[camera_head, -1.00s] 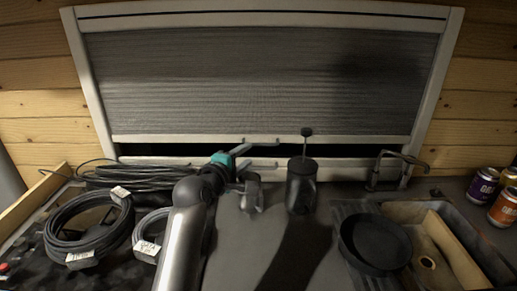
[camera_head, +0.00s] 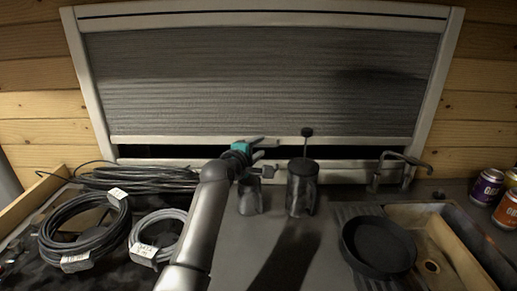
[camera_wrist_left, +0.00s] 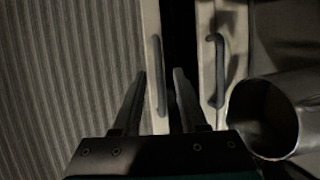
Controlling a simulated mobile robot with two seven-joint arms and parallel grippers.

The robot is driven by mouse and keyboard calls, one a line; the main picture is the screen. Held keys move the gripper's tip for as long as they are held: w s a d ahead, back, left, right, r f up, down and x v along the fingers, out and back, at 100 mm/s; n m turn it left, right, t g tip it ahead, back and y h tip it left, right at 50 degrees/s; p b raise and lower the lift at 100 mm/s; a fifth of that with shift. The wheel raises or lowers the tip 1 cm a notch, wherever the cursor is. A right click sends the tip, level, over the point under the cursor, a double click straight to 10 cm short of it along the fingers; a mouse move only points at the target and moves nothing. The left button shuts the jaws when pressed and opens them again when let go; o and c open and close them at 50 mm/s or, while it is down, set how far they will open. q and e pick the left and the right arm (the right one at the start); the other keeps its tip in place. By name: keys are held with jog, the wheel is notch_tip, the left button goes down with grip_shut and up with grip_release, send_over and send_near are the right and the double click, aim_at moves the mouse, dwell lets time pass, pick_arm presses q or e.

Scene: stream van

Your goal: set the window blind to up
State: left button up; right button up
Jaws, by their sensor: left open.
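The window blind (camera_head: 270,85) is a grey pleated screen in a pale frame, drawn down over most of the window. Its pale bottom rail (camera_head: 360,140) hangs a little above the lower frame rail (camera_head: 345,164), with a dark gap between. My left gripper (camera_head: 270,147) is open at the middle of the bottom rail and hides the rail's handle in the head view. In the left wrist view, the dark handle (camera_wrist_left: 159,75) on the blind's rail shows between the two open fingers (camera_wrist_left: 160,90). Contact cannot be told. My right gripper is not in view.
A second handle (camera_wrist_left: 216,68) is on the lower rail. A cup (camera_head: 249,196) and a French press (camera_head: 301,188) stand close by my left arm. Coiled cables (camera_head: 85,225) lie left; a tap (camera_head: 395,165), black pan (camera_head: 377,246) and cans (camera_head: 487,187) are right.

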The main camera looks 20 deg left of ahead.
pick_arm(q)
grip_shut()
dwell(1.4)
